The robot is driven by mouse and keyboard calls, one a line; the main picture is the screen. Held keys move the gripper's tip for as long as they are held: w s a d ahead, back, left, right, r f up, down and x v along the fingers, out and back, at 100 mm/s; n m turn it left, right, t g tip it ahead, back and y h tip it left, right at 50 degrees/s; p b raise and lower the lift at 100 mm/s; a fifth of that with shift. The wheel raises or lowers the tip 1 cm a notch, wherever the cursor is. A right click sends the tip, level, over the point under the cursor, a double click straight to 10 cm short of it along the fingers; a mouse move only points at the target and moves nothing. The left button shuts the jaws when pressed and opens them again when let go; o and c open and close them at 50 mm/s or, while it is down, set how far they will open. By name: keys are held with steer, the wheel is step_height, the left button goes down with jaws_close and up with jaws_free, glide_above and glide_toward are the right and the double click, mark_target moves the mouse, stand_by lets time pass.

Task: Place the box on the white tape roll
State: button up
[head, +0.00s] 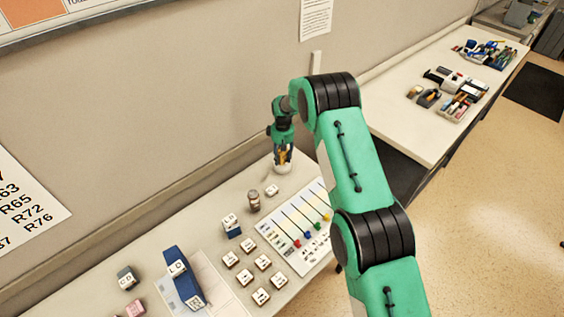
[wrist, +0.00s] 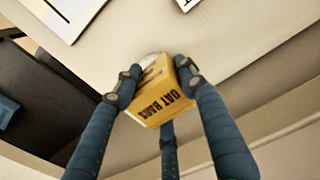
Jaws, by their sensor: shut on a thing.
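My gripper (head: 283,152) is at the far end of the desk, near the wall. In the wrist view my gripper (wrist: 157,88) is shut on a yellow box (wrist: 160,94) lettered "OAT BARS", with its fingers around the sides. The box (head: 283,156) shows only as a small yellow-orange patch between the fingers in the head view. The white tape roll (head: 283,167) is directly below the gripper on the desk. In the wrist view only a pale edge of the roll (wrist: 149,56) shows past the box. I cannot tell whether box and roll touch.
A small lettered block (head: 271,190) and a brown jar (head: 254,201) stand close by. A white board with coloured sliders (head: 291,228) lies to the right. Several lettered blocks and a blue binder-like object (head: 183,277) are nearer me. The wall is close behind the gripper.

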mark_target(282, 161)
steer(key=shift+f, duration=1.6)
steer(key=shift+f, duration=0.2)
steer(key=o, duration=0.8)
steer(key=shift+r, duration=0.1)
steer(key=shift+r, duration=0.1)
steer(key=shift+d+r+b, duration=0.1)
steer(key=shift+r+b, duration=0.3)
steer(key=shift+r, duration=5.6)
